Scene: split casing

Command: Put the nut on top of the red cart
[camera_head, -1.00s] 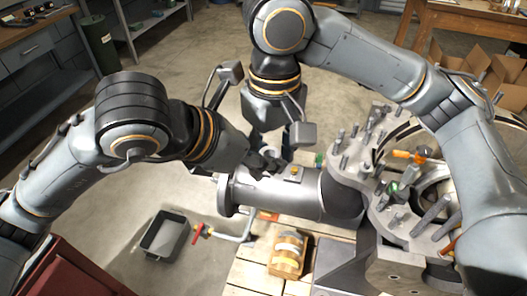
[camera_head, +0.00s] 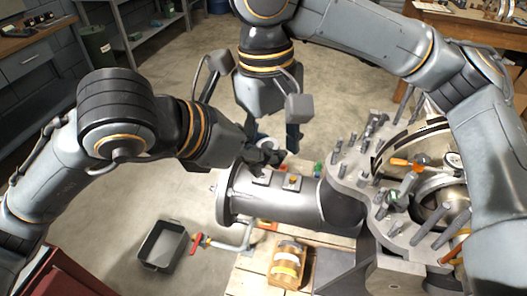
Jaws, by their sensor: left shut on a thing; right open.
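My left gripper (camera_head: 264,157) is shut just above the grey pipe of the casing (camera_head: 285,206). It seems to hold the nut, but dark fingers hide most of what is between them, so its shape is unclear. My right gripper (camera_head: 271,136) points down from above, open, behind and above the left gripper's fingertips. A small brass-coloured piece on a grey pad (camera_head: 291,183) sits on top of the pipe, right of my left gripper. The red cart (camera_head: 75,277) shows only as a dark red corner at the bottom left, partly behind my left arm.
The casing's flange (camera_head: 345,160) with several upright studs stands at the right. A wooden pallet (camera_head: 245,284) with a strapped wooden block (camera_head: 287,265) lies below the pipe. A dark bin (camera_head: 163,246) and a red-handled clamp (camera_head: 203,241) are between pipe and cart.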

